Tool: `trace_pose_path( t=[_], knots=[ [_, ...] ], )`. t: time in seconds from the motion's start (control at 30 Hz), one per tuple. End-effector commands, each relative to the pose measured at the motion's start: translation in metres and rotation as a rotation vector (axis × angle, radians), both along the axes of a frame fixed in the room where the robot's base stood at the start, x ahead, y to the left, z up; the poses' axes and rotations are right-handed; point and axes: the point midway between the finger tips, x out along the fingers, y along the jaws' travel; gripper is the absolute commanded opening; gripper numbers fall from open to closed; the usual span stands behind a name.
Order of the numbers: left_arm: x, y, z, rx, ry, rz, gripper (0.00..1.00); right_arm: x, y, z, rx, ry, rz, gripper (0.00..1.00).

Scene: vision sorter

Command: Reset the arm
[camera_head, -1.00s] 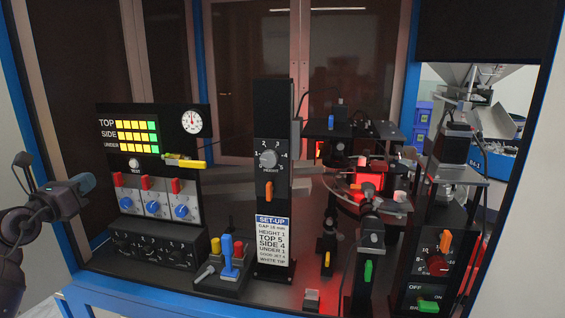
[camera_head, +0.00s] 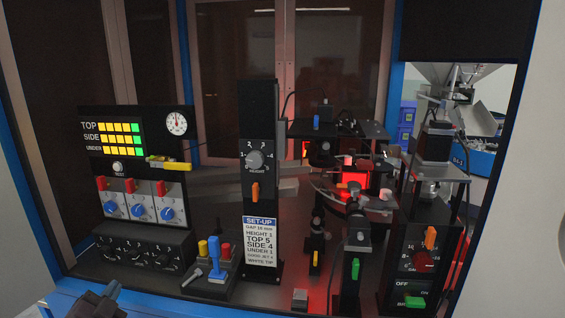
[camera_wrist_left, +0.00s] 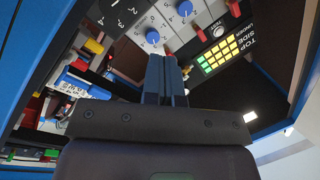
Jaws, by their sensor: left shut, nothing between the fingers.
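My left gripper (camera_head: 100,303) shows at the bottom left of the head view, in front of the sorter's blue front rail (camera_head: 66,284). In the left wrist view its fingers (camera_wrist_left: 166,66) are together, with nothing between them. They point toward the control panel with blue knobs (camera_wrist_left: 152,37) and the yellow-green indicator grid (camera_wrist_left: 221,52), apart from them as far as I can tell. The same panel (camera_head: 136,203) stands at the left in the head view. My right gripper does not show.
A joystick box (camera_head: 215,272) with a blue lever stands near the front edge. The set-up post (camera_head: 260,180) rises mid-machine. Red-lit camera stations (camera_head: 350,185) and a switch box (camera_head: 405,300) stand to the right. Blue frame posts border the opening.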

Motion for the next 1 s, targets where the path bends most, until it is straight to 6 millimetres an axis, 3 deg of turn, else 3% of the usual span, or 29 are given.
trace_pose_path(
  t=[0.03,0.2,0.4,0.5,0.63,0.9,1.0],
  knots=[
    [-0.015,-0.013,-0.029,-0.113,0.063,-0.003,0.0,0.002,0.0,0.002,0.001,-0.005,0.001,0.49],
    [-0.068,-0.058,-0.107,-0.445,0.257,-0.006,0.0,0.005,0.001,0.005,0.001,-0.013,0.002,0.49],
    [-0.144,-0.114,-0.174,-0.716,0.426,0.016,0.0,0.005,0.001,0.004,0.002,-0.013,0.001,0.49],
    [-0.175,-0.127,-0.195,-0.759,0.478,0.046,0.0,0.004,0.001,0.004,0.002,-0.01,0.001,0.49],
    [-0.2,-0.129,-0.209,-0.78,0.515,0.081,0.0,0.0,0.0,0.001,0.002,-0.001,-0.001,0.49],
    [-0.209,-0.127,-0.214,-0.779,0.527,0.092,0.0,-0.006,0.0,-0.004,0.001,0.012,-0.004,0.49],
    [-0.208,-0.127,-0.214,-0.778,0.527,0.092,0.0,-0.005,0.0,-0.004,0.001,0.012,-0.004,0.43]
  ],
)
